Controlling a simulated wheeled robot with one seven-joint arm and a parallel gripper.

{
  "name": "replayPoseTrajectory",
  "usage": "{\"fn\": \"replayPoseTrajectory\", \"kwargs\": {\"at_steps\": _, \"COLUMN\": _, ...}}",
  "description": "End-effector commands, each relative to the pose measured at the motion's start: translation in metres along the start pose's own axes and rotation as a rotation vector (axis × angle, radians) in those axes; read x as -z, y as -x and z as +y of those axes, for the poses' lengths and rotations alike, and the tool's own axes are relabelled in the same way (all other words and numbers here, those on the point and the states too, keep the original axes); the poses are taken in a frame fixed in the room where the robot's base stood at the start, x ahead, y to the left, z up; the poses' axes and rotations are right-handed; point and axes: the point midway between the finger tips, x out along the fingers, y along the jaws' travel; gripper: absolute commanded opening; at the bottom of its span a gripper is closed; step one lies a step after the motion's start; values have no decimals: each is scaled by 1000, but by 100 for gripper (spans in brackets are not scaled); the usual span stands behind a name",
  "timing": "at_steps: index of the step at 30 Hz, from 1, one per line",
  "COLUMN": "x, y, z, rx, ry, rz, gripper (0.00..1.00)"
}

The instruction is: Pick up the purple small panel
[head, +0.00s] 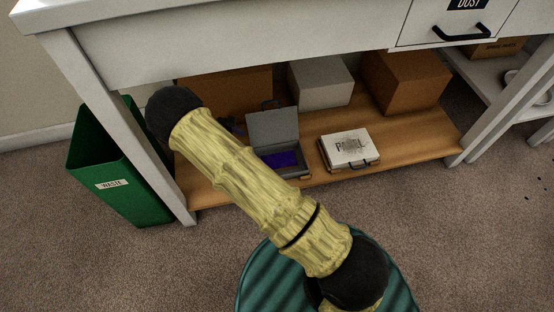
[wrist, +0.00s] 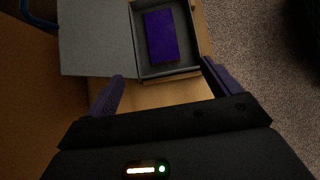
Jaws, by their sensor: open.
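The purple small panel (wrist: 162,36) lies flat inside an open grey case (wrist: 188,70) in the wrist view. It also shows in the head view (head: 284,159), partly hidden behind my arm, with the case lid (head: 272,128) standing raised behind it. My gripper (wrist: 163,82) is open and empty, its two purple-grey fingers spread just short of the case's near edge. The panel lies ahead of the fingertips, roughly between their lines. In the head view my gripper is hidden behind my arm.
The case sits on a wooden lower shelf (head: 405,148) under a white table (head: 230,45). A closed white case (head: 345,148) is to its right; brown boxes (head: 405,82) and a white box (head: 320,82) stand behind. A green waste bin (head: 125,185) is at left.

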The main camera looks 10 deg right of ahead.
Motion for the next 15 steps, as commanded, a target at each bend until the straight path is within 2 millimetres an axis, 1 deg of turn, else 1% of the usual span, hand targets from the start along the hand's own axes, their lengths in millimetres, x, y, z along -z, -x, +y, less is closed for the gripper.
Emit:
{"fn": "replayPoseTrajectory", "kwargs": {"at_steps": 5, "x": -5, "y": -9, "z": 1, "rx": 11, "ry": -11, "rz": 0, "gripper": 89}}
{"fn": "replayPoseTrajectory", "kwargs": {"at_steps": 8, "x": -5, "y": -21, "z": 1, "rx": 14, "ry": -13, "rz": 0, "gripper": 89}}
{"fn": "replayPoseTrajectory", "kwargs": {"at_steps": 15, "x": 3, "y": -58, "z": -1, "rx": 4, "ry": -1, "rz": 0, "gripper": 89}}
